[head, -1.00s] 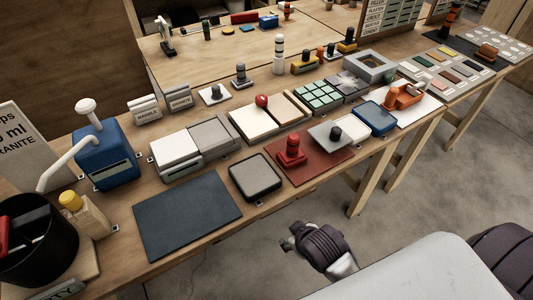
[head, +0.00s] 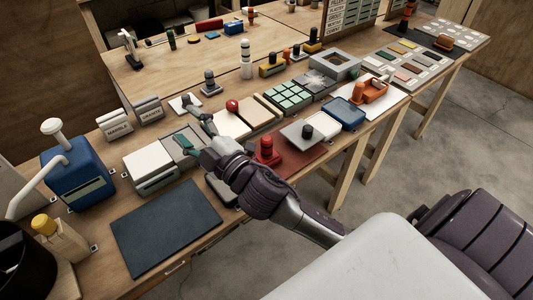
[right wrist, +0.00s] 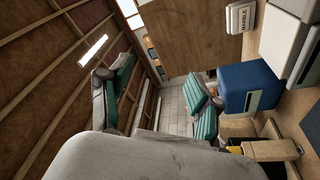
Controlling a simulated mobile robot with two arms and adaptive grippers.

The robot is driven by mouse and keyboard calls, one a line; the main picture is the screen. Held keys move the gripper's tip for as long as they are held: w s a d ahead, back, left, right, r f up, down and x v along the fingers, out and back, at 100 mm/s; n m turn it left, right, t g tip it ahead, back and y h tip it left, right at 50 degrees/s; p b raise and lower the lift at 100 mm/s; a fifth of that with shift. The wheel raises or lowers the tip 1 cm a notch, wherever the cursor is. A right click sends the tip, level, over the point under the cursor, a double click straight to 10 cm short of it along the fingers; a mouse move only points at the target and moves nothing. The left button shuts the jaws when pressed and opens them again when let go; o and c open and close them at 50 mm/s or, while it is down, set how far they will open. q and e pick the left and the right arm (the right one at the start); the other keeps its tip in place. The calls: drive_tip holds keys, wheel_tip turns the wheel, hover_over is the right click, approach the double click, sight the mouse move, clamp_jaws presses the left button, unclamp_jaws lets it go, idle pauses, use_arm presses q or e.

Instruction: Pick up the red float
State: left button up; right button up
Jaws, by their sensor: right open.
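The red float (head: 267,151), a red block with an upright red handle, stands on the dark red mat (head: 302,163) in the head view. My right gripper (head: 197,137) reaches over the bench to the left of the float, apart from it. It is open and empty, above the grey and white trays. In the right wrist view the teal-padded fingers (right wrist: 161,97) are spread with nothing between them, and the red float does not show there. My right arm passes just left of the float. My left gripper is not in view.
A grey float with a black knob (head: 306,132) stands right of the red float, close to it. A red ball (head: 232,105) sits behind, on a white-topped box. A dark mat (head: 165,228) lies bare at front left. A blue jug (head: 78,177) stands at left.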

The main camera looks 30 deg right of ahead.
drive_tip(key=a+r+n+g+y, duration=0.3)
drive_tip(key=a+r+n+y, duration=0.45)
drive_tip(key=n+y, duration=0.45)
drive_tip(key=n+g+h, duration=1.7)
drive_tip(key=n, duration=0.2)
hover_over(267, 148)
drive_tip(key=w, duration=0.1)
drive_tip(key=f, duration=1.1)
drive_tip(key=shift+w+d+f, duration=0.1)
drive_tip(key=shift+w+d, duration=0.05)
drive_tip(key=shift+d, duration=0.1)
wheel_tip(267, 148, down, 7)
drive_tip(key=shift+f+p, duration=0.1)
drive_tip(key=shift+p, duration=0.35)
drive_tip(key=shift+f, duration=0.55)
drive_tip(key=f, duration=0.1)
drive_tip(key=f+p, duration=0.1)
drive_tip(key=f, duration=0.2)
drive_tip(key=shift+d+f, duration=0.15)
drive_tip(key=shift+d, duration=0.15)
drive_tip(key=shift+f+p, duration=0.3)
drive_tip(key=shift+f, duration=0.1)
